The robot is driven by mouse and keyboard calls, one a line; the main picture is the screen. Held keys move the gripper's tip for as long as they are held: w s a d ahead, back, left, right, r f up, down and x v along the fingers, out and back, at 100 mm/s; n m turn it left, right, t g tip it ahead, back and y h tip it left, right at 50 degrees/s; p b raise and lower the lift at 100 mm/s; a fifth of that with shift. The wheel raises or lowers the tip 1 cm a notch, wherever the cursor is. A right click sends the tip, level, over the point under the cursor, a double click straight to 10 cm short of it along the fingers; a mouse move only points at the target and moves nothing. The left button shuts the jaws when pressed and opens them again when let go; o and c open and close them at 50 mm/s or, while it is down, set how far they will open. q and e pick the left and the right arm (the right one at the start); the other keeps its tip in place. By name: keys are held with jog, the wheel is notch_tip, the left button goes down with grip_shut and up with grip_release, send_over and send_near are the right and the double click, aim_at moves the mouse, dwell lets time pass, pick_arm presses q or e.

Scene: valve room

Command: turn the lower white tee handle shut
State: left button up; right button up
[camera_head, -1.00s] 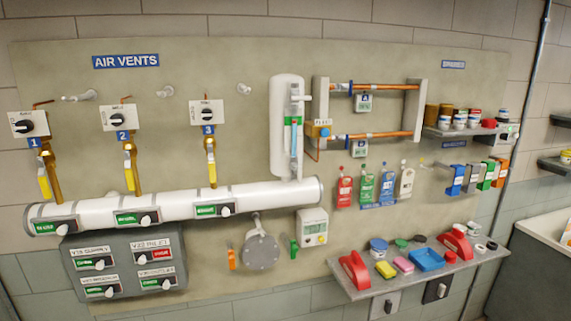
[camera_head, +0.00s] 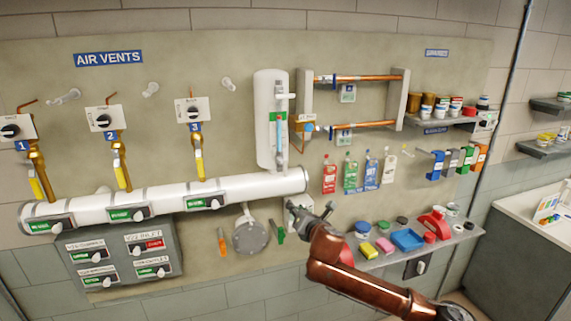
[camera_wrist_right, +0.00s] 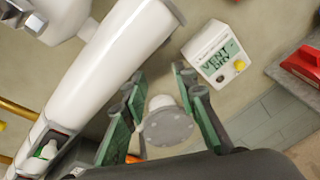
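The white upright cylinder (camera_head: 266,120) with its sight gauge (camera_head: 280,130) stands on the wall panel above the right end of the white header pipe (camera_head: 160,200). A small white fitting (camera_head: 281,166) at the gauge's lower end looks like the lower tee handle, but it is too small to tell its turn. In the right wrist view a white handle-like piece (camera_wrist_right: 36,22) shows at the upper left. My right gripper (camera_head: 314,209) is below and right of the cylinder, apart from it. In the wrist view its green-padded fingers (camera_wrist_right: 160,105) are spread and empty. My left gripper is out of view.
A grey round flange (camera_head: 250,238) hangs under the pipe and shows between my fingers in the wrist view (camera_wrist_right: 168,128). A shelf (camera_head: 385,255) with small items and copper pipes (camera_head: 365,78) lie to the right.

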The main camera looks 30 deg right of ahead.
aim_at(286, 162)
jog(key=s+a+r+n+t+p, duration=0.1)
jog(key=s+a+r+n, duration=0.25)
jog(key=r, duration=0.55)
jog(key=s+a+r+n+t, duration=0.1)
jog(key=s+a+r+n, duration=0.25)
jog(key=r, duration=0.65)
jog(key=shift+m, duration=0.4)
jog(key=x, duration=0.2)
jog(key=p+x, duration=0.1)
jog(key=x, duration=0.1)
jog(key=p+x, duration=0.1)
jog(key=x, duration=0.2)
jog(key=shift+d, duration=0.4)
jog(key=shift+c, duration=0.2)
grip_shut()
